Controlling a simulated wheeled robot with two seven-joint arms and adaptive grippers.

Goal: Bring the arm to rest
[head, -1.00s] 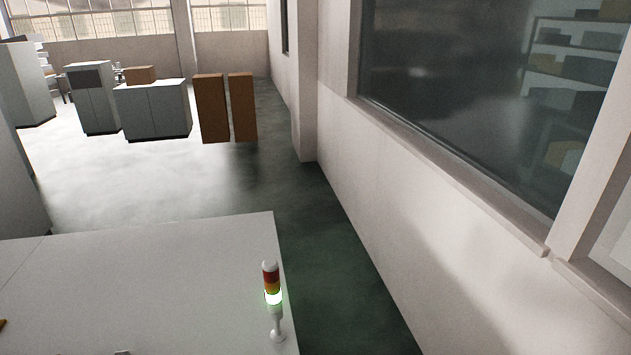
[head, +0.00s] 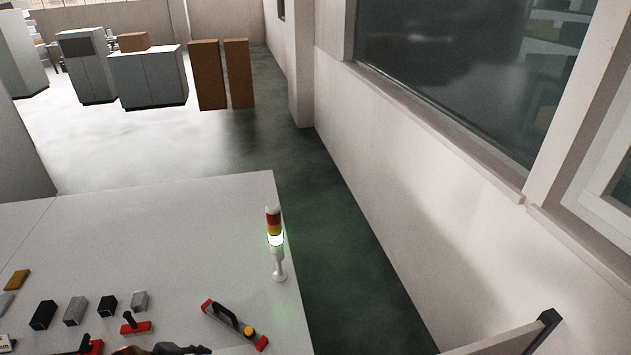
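Neither of my arms nor grippers can be made out in the head view. A dark shape (head: 180,349) is cut off by the bottom edge over the table, and I cannot tell what it is. The white table (head: 150,230) fills the lower left of the view.
Several small black, grey and yellow blocks stand at the table's left front. A red-and-black tool (head: 235,325) lies right of them. A lit signal tower (head: 275,243) stands near the right edge. A light panel with a black corner (head: 548,318) shows at lower right. Green floor and a wall lie beyond.

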